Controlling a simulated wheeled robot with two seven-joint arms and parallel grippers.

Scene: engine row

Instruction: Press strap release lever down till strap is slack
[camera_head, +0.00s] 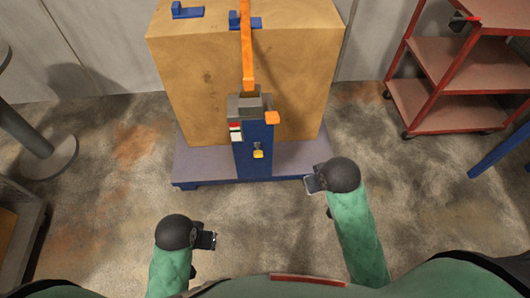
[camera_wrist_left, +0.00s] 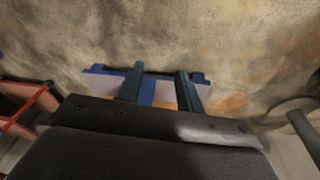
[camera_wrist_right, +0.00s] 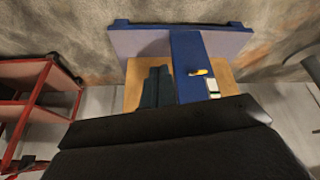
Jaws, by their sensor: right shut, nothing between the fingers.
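A blue post (camera_head: 254,150) stands in front of a wooden crate (camera_head: 190,80). An orange strap (camera_head: 247,50) runs down the crate into a grey housing (camera_head: 249,103) on the post. An orange handle (camera_head: 272,117) sticks out right of the housing. A small yellow tab (camera_head: 258,154) sits lower on the post and shows in the right wrist view (camera_wrist_right: 199,72). Which of these is the release lever, I cannot tell. My right gripper (camera_head: 312,184) is shut and empty, right of the post and apart from it. My left gripper (camera_head: 211,240) is open and empty, nearer me.
The crate stands on a grey-blue pallet (camera_head: 200,170). Blue brackets (camera_head: 187,11) lie on the crate top. A red shelf cart (camera_head: 455,75) stands at right, a grey round-based stand (camera_head: 50,155) at left. Floor before the pallet is clear.

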